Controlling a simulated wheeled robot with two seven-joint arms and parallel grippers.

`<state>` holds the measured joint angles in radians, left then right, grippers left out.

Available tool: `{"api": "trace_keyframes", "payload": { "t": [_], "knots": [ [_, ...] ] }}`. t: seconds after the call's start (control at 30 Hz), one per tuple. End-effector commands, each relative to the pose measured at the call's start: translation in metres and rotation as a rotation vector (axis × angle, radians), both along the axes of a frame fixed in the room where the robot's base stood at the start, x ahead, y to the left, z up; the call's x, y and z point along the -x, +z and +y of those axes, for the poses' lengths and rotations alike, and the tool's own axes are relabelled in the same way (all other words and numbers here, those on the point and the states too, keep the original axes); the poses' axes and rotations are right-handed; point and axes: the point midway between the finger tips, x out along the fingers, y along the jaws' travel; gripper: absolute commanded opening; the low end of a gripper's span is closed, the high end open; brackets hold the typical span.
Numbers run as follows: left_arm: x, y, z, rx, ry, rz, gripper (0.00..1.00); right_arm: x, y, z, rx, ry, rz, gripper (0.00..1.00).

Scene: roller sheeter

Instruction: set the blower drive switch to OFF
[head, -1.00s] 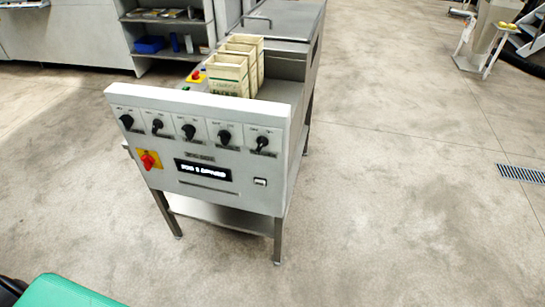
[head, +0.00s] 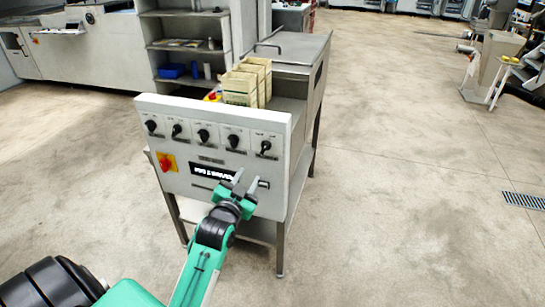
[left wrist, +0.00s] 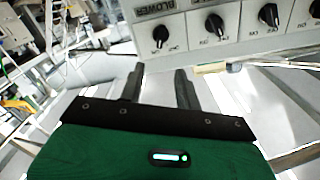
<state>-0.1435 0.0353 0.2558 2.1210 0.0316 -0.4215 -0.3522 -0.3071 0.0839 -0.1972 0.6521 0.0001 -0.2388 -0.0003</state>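The switch panel (head: 222,182) is the pale front of a steel machine, with a row of several black rotary knobs. The left wrist view appears upside down. There, a label reading BLOWER sits beside the end knob (left wrist: 160,36), which matches the rightmost knob in the head view (head: 265,147). Its pointer is tilted in the head view, but I cannot read its marked positions. My left gripper (head: 246,178) is open and empty, below that knob in the head view; its two fingers (left wrist: 159,80) are apart and not touching the knob. My right gripper is not in view.
A red knob on a yellow plate (head: 166,162) and a lit display (head: 210,171) are on the panel. Cream boxes (head: 241,88) stand on the machine top. Shelves (head: 185,55) stand behind it.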

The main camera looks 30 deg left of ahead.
Motion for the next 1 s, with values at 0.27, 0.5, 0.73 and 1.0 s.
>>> {"api": "trace_keyframes", "payload": {
  "t": [0.27,0.5,0.73,1.0],
  "knots": [
    [-0.03,0.005,0.007,0.001,0.0,-0.005,0.34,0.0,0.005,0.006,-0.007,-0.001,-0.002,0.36],
    [-0.076,0.004,0.018,0.0,0.0,-0.003,0.34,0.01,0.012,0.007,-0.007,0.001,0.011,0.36],
    [-0.113,0.003,0.027,0.0,-0.001,-0.002,0.34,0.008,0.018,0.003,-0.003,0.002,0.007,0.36],
    [-0.132,0.002,0.032,0.0,-0.002,-0.004,0.34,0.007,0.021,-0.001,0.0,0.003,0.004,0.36]
  ]
}}
